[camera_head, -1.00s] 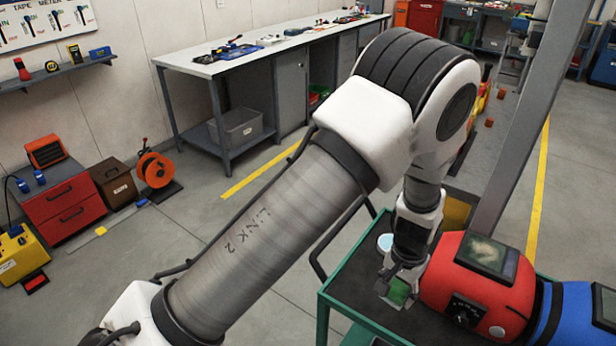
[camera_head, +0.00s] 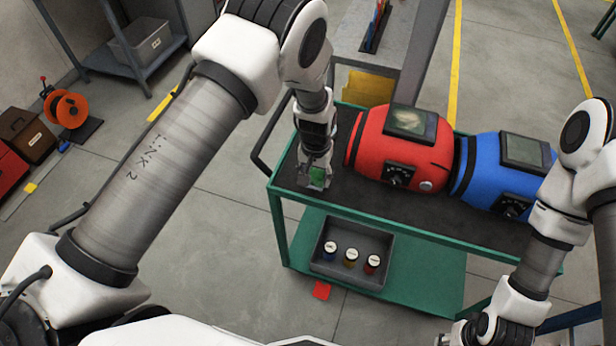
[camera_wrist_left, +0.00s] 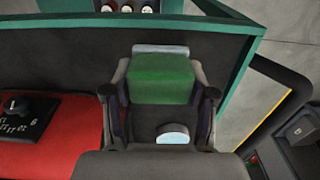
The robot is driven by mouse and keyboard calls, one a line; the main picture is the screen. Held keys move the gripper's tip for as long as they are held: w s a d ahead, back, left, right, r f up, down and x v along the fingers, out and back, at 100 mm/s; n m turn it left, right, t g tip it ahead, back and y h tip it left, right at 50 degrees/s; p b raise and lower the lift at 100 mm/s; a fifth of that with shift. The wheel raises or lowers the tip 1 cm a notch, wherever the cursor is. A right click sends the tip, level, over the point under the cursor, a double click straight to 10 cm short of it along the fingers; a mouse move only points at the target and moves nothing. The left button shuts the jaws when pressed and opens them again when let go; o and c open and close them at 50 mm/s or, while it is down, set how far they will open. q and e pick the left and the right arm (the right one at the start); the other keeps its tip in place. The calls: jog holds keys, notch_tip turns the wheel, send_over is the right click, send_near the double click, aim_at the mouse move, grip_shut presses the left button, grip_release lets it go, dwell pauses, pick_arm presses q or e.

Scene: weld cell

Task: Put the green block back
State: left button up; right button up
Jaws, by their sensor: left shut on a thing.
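The green block (camera_head: 317,174) is between the fingers of my left gripper (camera_head: 316,180), over the left end of the dark top of the green cart (camera_head: 445,238). In the left wrist view the block (camera_wrist_left: 162,78) fills the space between the fingers of the left gripper (camera_wrist_left: 161,100). The gripper is shut on it. I cannot tell whether the block touches the cart top. A pale round disc (camera_wrist_left: 172,133) shows below the block in that view. My right arm comes down at the right of the head view, but its fingers do not show.
A red drum (camera_head: 400,150) and a blue drum (camera_head: 495,172) lie end to end on the cart, right of the gripper. A grey tray (camera_head: 318,262) with three small jars sits on the lower shelf. A red piece (camera_head: 322,290) lies by the cart.

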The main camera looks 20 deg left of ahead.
pick_arm(q)
jog(key=w+a+b, duration=0.1)
jog(key=w, duration=0.1)
jog(key=w+a+b, duration=0.1)
jog(key=w+a+f+b, duration=0.1)
jog(key=w, duration=0.1)
jog(key=shift+w+a, duration=0.3)
jog(key=shift+w, duration=0.05)
jog(key=shift+w+a+f, duration=0.15)
jog(key=shift+f, duration=0.1)
notch_tip(320, 180, down, 3)
jog(key=b, duration=0.2)
jog(key=shift+r+b, duration=0.2)
jog(key=shift+b, duration=0.1)
pick_arm(e)
notch_tip(320, 180, down, 7)
jog(key=shift+f, duration=0.1)
pick_arm(q)
jog(key=shift+f, duration=0.1)
jog(key=o, duration=1.1)
pick_arm(e)
jog(key=shift+f, duration=0.1)
